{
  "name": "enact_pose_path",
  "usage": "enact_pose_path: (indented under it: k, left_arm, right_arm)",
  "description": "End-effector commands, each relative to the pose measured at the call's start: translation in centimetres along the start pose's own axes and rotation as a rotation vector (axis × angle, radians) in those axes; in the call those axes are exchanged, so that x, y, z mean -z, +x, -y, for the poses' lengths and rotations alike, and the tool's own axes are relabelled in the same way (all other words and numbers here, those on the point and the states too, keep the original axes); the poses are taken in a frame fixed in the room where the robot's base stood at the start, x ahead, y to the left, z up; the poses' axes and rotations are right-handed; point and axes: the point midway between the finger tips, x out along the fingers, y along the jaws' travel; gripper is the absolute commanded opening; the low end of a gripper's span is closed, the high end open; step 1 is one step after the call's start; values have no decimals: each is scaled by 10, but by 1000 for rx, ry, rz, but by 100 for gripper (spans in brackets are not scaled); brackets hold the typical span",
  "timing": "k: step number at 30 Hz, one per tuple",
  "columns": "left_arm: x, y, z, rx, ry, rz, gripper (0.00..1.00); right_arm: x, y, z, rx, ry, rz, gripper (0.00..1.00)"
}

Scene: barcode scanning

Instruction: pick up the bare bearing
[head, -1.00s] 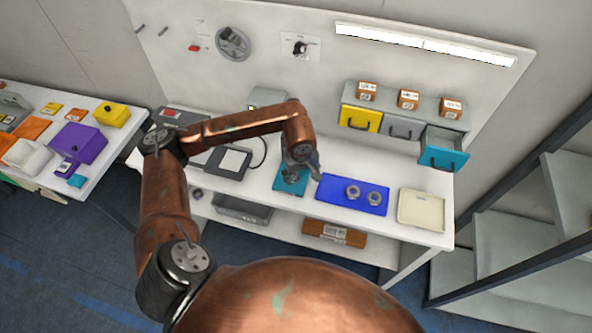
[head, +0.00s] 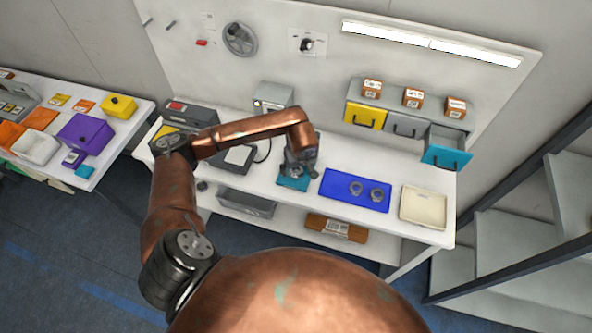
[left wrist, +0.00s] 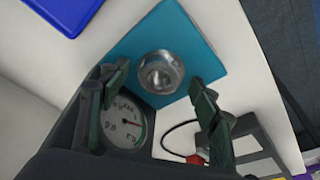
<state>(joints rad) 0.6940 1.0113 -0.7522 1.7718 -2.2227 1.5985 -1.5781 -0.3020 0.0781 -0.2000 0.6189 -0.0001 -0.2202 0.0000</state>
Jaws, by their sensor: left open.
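A round metal bearing (left wrist: 160,73) with a bright ring and a dark centre sits on a teal mat (left wrist: 205,50) in the left wrist view. In the head view my left gripper (head: 296,172) hangs over the same teal mat (head: 291,186) and hides the bearing there. In the left wrist view the fingers of my left gripper (left wrist: 157,84) are apart, one to each side below the bearing, with nothing between them that I can see held. Two more ring-shaped metal parts (head: 356,187) (head: 376,195) lie on a blue tray (head: 335,192). My right gripper is out of view.
A dial gauge (left wrist: 124,122) shows between the fingers in the left wrist view. A cream tray (head: 424,207) stands at the right end of the table. A drawer unit with an open teal drawer (head: 446,157) is behind. A side table with a purple box (head: 86,133) is at left.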

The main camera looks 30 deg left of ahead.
Motion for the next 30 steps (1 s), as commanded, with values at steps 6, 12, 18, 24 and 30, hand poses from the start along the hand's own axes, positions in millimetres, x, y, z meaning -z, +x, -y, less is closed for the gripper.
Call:
enact_pose_path:
  k: [6, 12, 18, 24, 30]
  left_arm:
    - [0, 0, 0, 0, 0, 0, 46]
    - [0, 0, 0, 0, 0, 1, 32]
    - [0, -1, 0, 0, 0, 1, 19]
    - [0, -1, 0, -1, 0, 0, 9]
    - [0, -2, 0, -1, 0, 0, 9]
  right_arm:
    - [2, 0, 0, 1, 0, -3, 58]
    - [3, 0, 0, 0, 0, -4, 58]
    - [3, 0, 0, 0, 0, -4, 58]
    - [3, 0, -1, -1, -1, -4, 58]
    - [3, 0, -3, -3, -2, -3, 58]
